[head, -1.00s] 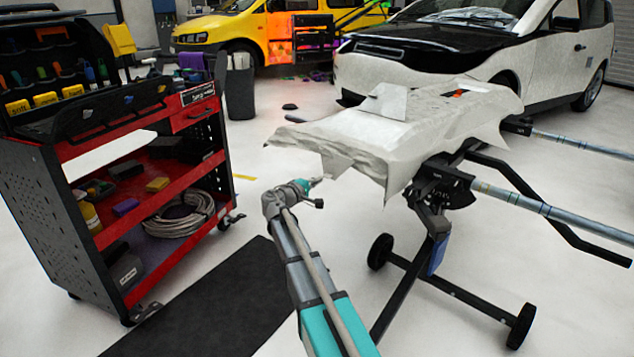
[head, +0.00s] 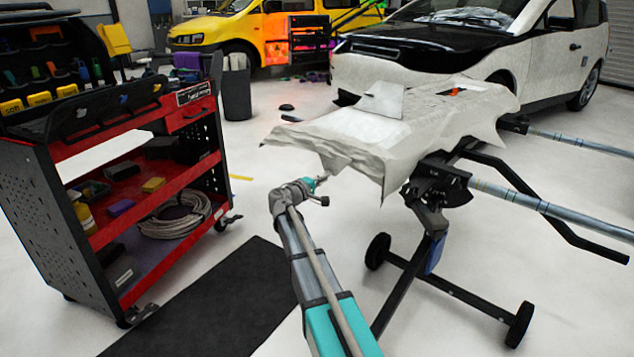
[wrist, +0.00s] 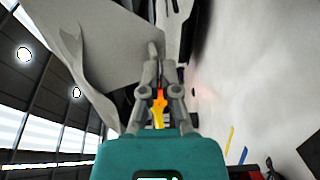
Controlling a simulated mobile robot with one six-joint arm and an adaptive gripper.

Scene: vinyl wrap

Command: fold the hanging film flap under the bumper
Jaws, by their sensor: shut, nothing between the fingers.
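The bumper (head: 430,118) lies on a work stand, covered in pale film with ragged, drooping edges. A short film flap (head: 337,163) hangs at its near left edge. My gripper (head: 325,177) is at the lower edge of that flap, its fingers shut with nothing between them. In the wrist view, a broad grey film sheet (wrist: 105,48) fills the upper left beside my shut fingers (wrist: 157,62). The fingertips are close against the sheet's edge; I cannot tell whether they touch. The underside of the bumper is hidden in the head view.
The black stand (head: 430,265) has legs, wheels and long bars reaching right. A red and black tool cart (head: 150,200) stands left. A black mat (head: 215,300) lies on the floor. A white car (head: 470,60) is behind.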

